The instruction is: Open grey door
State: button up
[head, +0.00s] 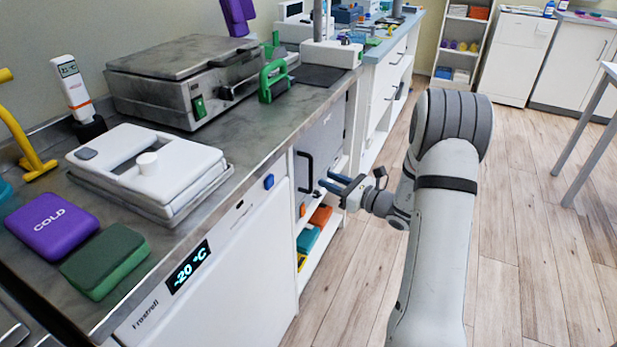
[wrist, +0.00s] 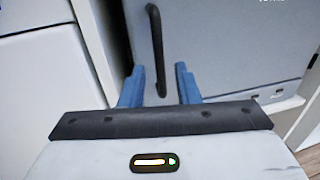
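The grey door (head: 326,135) is shut on the front of the counter, beyond the white freezer. Its black vertical bar handle (head: 304,172) is on the door's near side. In the wrist view the grey door (wrist: 225,45) fills the upper middle, with the handle (wrist: 156,45) running down its left part. My gripper (head: 324,180) is at the lower end of the handle, its two blue fingers pointing at the door. In the wrist view my gripper (wrist: 155,76) is open, and the handle's lower part shows between the fingers. I cannot tell whether they touch it.
The white freezer (head: 232,262) with a −20 °C display stands left of the door. An open shelf with orange and teal items (head: 309,240) is below the door. Wooden floor (head: 535,240) to the right is clear up to a table leg (head: 583,130).

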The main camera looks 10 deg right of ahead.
aim_at(311, 188)
jog(key=b+x, duration=0.1)
jog(key=x, duration=0.6)
jog(key=shift+a+r, duration=0.1)
jog(key=shift+a, duration=0.05)
grip_shut()
dwell(0.3)
